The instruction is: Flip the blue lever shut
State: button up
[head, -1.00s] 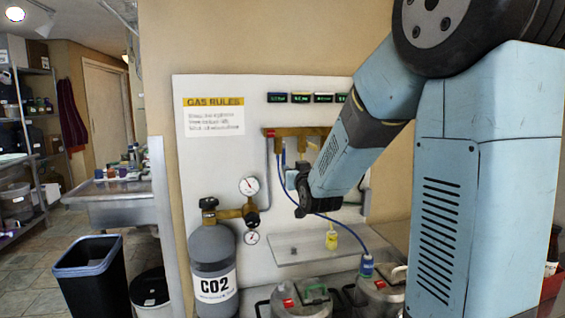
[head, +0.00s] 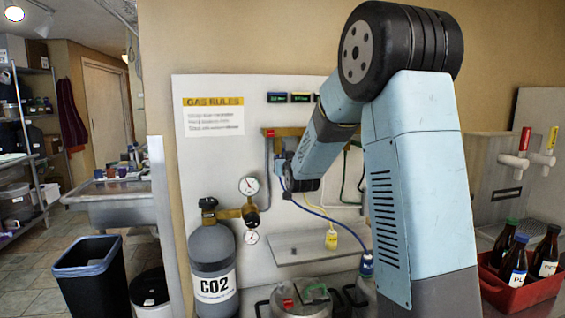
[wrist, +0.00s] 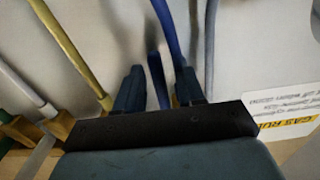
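The brass manifold (head: 270,132) is on the white wall panel, mostly hidden by my arm in the head view. A blue hose (head: 328,216) runs from it down to a blue connector (head: 366,262). My gripper (head: 284,184) is at the left part of the manifold, beside the blue hose. In the wrist view its two fingers (wrist: 158,85) are apart. A narrow dark blue strip (wrist: 156,72) shows between them; I cannot tell whether it is the blue lever or touches a finger. The blue hose (wrist: 166,25) passes close to the right finger. The lever is not clearly visible in the head view.
A CO2 cylinder (head: 213,262) with gauges stands left of the gripper. A shelf (head: 300,246) and a metal bucket (head: 303,300) are below. A yellow hose (wrist: 75,50) lies left of the fingers. A red crate (head: 525,290) of bottles is at right.

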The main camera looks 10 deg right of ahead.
grip_shut()
dwell(0.4)
jog(key=shift+a, duration=0.15)
